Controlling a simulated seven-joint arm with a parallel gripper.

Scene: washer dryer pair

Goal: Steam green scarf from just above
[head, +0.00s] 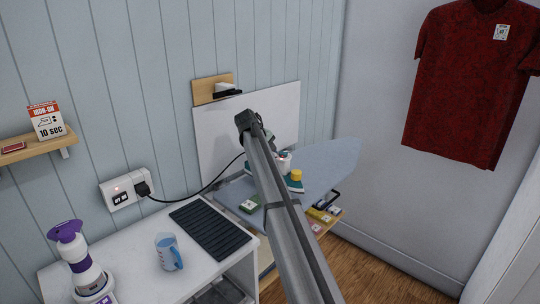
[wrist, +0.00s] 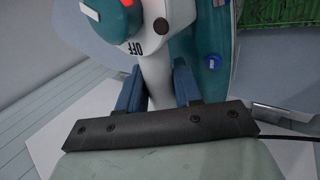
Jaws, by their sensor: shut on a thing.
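My gripper (wrist: 158,82) is shut on the white handle of a teal-and-white iron (wrist: 212,45), with one blue finger on each side. The iron has a dial marked OFF and a red light in the wrist view. In the head view the iron (head: 296,185) is partly hidden behind my arm, over the ironing board (head: 335,165). A green, textured cloth that looks like the scarf (wrist: 285,28) shows at the top right of the wrist view, apart from the iron there. In the head view the scarf cannot be made out clearly; my arm covers part of the board.
A small green tagged item (head: 250,204) lies near the board's left end. A black cord runs to the wall socket (head: 127,188). A red shirt (head: 470,80) hangs right.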

